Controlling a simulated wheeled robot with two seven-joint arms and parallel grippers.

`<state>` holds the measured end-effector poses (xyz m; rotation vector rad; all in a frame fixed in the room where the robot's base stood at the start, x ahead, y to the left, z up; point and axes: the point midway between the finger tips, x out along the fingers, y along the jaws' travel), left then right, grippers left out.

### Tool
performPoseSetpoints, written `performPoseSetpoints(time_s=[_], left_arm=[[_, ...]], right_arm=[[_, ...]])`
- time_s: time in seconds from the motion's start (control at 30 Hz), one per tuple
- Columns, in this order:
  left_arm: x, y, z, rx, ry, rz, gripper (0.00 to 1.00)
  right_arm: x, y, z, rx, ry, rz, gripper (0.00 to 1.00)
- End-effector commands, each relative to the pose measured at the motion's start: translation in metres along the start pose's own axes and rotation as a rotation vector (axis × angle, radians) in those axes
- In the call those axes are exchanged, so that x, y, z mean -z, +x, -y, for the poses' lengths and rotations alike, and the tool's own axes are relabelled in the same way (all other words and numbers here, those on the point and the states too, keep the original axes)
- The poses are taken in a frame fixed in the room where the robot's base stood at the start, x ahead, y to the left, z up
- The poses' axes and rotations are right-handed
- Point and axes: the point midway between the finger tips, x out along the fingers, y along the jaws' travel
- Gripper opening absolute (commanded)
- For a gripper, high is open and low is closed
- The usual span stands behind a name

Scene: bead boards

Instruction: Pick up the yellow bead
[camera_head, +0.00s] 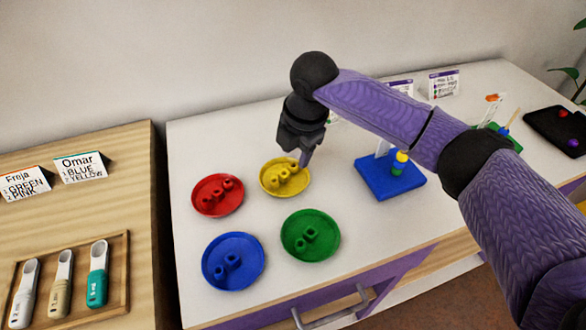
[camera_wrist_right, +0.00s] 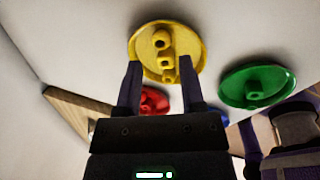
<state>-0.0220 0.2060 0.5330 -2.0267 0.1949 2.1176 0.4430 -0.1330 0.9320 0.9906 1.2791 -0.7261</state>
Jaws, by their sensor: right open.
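Several yellow beads (camera_head: 282,174) lie in a row in a round yellow dish (camera_head: 268,186) on the white table. In the right wrist view the yellow beads (camera_wrist_right: 161,40) show in the yellow dish (camera_wrist_right: 142,47), ahead of and between my fingers. My right gripper (camera_head: 305,160) is at the upper right edge of the dish, pointing down. It also shows in the wrist view (camera_wrist_right: 160,68), with its two fingers apart and nothing between them that I can tell is held. Its exact height above the beads is unclear. My left gripper is not in view.
Red (camera_head: 217,209), blue (camera_head: 221,282) and green (camera_head: 325,254) dishes with beads stand close by. A blue board (camera_head: 373,182) with a post and stacked beads is to the right. A black tray (camera_head: 546,127) lies at the far right.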

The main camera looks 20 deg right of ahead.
Motion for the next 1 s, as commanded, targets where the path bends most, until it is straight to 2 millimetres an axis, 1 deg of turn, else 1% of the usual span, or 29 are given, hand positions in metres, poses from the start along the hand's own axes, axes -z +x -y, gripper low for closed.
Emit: performPoseSetpoints(time_s=[0.03, 0.1, 0.2, 0.37, 0.47, 0.5, 0.57, 0.6, 0.63, 0.9, 0.97, 1.0], left_arm=[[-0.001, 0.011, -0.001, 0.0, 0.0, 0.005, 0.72], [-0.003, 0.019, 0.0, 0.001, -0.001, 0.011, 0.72], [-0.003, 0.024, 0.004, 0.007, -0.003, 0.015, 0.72], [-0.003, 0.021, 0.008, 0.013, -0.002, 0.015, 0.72], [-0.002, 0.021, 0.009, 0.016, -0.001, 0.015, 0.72], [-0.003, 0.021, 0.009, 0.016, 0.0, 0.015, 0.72], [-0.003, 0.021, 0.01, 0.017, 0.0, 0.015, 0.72], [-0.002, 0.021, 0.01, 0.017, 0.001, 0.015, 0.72], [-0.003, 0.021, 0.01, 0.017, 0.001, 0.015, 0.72], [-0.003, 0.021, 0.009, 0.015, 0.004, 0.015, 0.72], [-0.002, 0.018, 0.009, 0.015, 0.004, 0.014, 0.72], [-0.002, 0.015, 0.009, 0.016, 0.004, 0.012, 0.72]], right_arm=[[-0.002, 0.016, 0.003, 0.005, 0.001, 0.0, 0.5], [-0.003, 0.032, 0.004, 0.006, 0.0, -0.001, 0.5], [-0.003, 0.043, 0.004, 0.004, 0.0, 0.0, 0.5], [-0.003, 0.041, 0.004, 0.005, -0.001, 0.001, 0.5], [-0.003, 0.042, 0.004, 0.007, 0.0, 0.001, 0.31], [-0.003, 0.042, 0.004, 0.008, 0.0, 0.001, 0.23], [-0.003, 0.042, 0.005, 0.01, 0.0, 0.001, 0.1], [-0.003, 0.042, 0.005, 0.011, 0.0, 0.0, 0.02], [-0.003, 0.043, 0.005, 0.011, 0.0, 0.0, 0.0], [-0.003, 0.043, 0.006, 0.017, 0.001, 0.0, 0.0], [-0.003, 0.038, 0.005, 0.016, 0.001, 0.001, 0.0], [-0.003, 0.03, 0.003, 0.014, 0.001, 0.001, 0.0]])
